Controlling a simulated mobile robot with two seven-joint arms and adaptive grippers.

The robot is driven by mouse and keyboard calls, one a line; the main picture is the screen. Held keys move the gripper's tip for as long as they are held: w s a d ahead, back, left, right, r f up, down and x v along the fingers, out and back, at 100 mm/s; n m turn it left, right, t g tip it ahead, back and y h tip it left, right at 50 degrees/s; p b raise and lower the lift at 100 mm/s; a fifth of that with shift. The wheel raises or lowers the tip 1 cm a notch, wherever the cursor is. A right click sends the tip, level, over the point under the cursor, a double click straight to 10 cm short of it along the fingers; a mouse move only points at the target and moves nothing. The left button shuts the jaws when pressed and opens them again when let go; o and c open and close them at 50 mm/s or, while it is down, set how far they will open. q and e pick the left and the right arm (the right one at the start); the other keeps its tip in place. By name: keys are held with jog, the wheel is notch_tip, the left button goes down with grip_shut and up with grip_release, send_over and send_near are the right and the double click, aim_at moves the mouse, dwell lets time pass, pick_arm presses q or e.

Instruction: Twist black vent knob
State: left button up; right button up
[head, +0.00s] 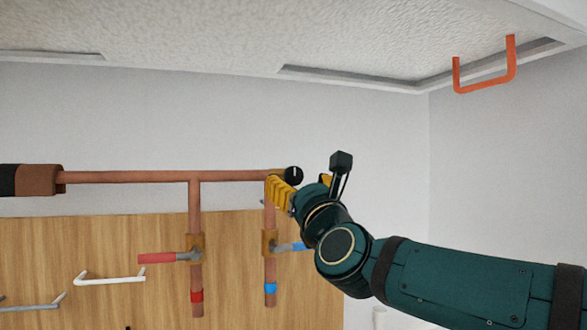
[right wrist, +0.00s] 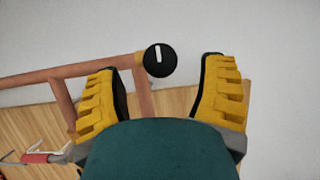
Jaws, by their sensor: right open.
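The black vent knob (head: 294,175) is round with a white line on its face, at the right end of the copper pipe in the head view. In the right wrist view the knob (right wrist: 160,60) shows between the fingertips, with its white line near vertical. My right gripper (right wrist: 162,62) has yellow fingers spread wide, one on each side of the knob, with a gap to each. In the head view the right gripper (head: 296,188) is at the knob, and its yellow fingers partly hide the pipe corner. I cannot tell the depth gap. My left gripper is not in view.
A copper pipe (head: 130,177) runs along the wall, with two branches going down. One has a red-handled valve (head: 157,258), the other a blue-handled valve (head: 291,246). An orange bracket (head: 487,85) hangs from the ceiling.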

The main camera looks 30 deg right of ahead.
aim_at(295, 178)
jog(key=shift+p+x, duration=0.5)
jog(key=shift+x, duration=1.4)
jog(key=shift+f, duration=0.1)
grip_shut()
